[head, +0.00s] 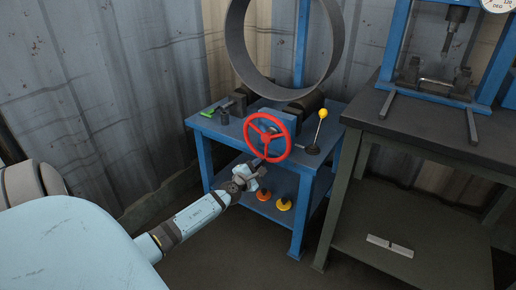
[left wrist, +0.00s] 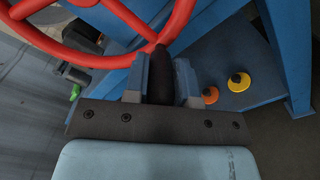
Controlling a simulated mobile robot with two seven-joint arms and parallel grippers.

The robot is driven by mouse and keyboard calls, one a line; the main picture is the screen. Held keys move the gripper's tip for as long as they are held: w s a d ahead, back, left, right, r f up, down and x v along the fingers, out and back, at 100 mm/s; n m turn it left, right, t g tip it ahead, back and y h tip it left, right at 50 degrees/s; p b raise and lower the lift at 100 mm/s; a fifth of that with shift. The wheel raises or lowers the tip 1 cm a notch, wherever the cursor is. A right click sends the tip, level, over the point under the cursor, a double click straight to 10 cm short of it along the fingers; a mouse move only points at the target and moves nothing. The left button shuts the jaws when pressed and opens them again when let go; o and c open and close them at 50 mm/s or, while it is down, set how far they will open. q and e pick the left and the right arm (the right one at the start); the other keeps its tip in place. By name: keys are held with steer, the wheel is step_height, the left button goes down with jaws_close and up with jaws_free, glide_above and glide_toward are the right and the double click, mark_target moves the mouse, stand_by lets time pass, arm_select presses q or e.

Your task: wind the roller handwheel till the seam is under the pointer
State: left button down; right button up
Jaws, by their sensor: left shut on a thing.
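The red handwheel (head: 250,126) is on the front of the blue roller stand; its rim also shows in the left wrist view (left wrist: 95,59). My left gripper (head: 260,164) is at the wheel's lower edge. In the left wrist view its two fingers (left wrist: 160,78) are shut around the wheel's black handle (left wrist: 159,82). A large dark grey pipe ring (head: 236,45) stands upright on the black rollers (head: 305,106) above the wheel. I cannot make out a seam on it, nor clearly tell a pointer. My right gripper is not in view.
A yellow-knobbed lever (head: 322,113) stands right of the wheel. Small tools and a green item (head: 207,113) lie on the blue table's left. Orange (head: 263,194) and yellow (head: 284,203) knobs sit on the lower shelf. A dark bench (head: 440,130) with a blue press stands to the right.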

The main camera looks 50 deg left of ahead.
arm_select(q)
steer(key=c, duration=1)
jaws_free()
steer(key=shift+o, duration=0.2)
steer(key=p+v, duration=0.1)
steer(key=v, duration=1.2)
steer(key=shift+s+p, duration=0.3)
steer(key=shift+s, duration=0.05)
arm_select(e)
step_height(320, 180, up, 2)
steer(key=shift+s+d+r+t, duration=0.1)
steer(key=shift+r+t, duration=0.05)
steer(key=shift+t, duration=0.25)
arm_select(q)
steer(key=shift+d+r, duration=0.1)
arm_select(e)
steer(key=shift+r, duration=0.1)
